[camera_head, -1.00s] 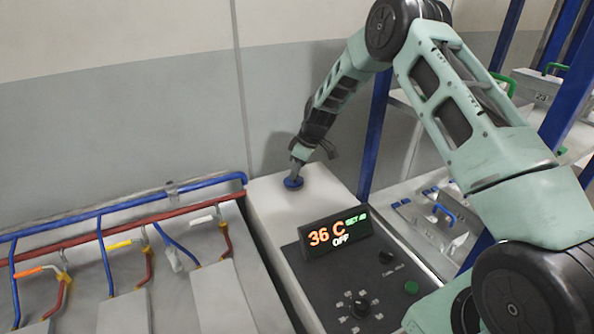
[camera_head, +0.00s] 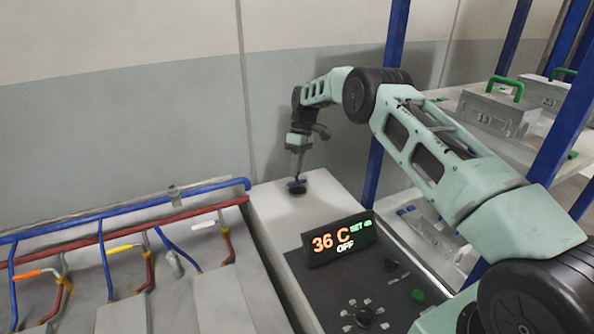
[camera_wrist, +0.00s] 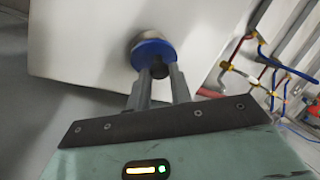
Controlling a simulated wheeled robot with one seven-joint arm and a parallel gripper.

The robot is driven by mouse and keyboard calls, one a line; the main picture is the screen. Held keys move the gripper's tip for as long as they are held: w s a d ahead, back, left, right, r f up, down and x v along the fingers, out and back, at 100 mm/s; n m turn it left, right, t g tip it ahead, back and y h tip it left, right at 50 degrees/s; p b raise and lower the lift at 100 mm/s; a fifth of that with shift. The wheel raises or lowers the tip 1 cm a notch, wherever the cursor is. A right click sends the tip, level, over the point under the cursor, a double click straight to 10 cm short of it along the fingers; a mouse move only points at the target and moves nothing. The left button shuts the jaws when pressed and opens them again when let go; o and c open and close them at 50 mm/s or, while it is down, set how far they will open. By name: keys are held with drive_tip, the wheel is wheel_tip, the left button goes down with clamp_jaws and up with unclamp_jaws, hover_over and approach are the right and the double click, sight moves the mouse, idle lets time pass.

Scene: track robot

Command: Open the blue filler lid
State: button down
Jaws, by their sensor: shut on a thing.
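The blue filler lid (camera_head: 296,183) is on top of the white machine housing (camera_head: 275,207), near its back. It looks raised or tilted, with a dark round patch, seemingly the filler opening (camera_head: 299,191), showing just below it. In the wrist view the lid is a blue disc (camera_wrist: 150,50) with a metallic rim beside it and a black knob (camera_wrist: 159,69) on its face. My gripper (camera_head: 297,177) reaches down to it, shut on the knob between both fingers, as the wrist view also shows (camera_wrist: 159,76). Whether the lid still touches the neck is hard to tell.
A display (camera_head: 338,240) reading 36 C and OFF stands on the dark control panel, with knobs and a green button (camera_head: 417,296). Blue and red pipes (camera_head: 120,207) with valves run at the left. A blue-posted shelf with grey boxes (camera_head: 492,112) stands at the right.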

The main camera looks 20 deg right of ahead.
drive_tip(key=shift+w, duration=0.1)
idle(0.3)
drive_tip(key=c, duration=1.3)
unclamp_jaws()
drive_tip(key=shift+r, duration=0.1)
drive_tip(key=shift+b+v, duration=0.65)
drive_tip(key=shift+v, duration=3.05)
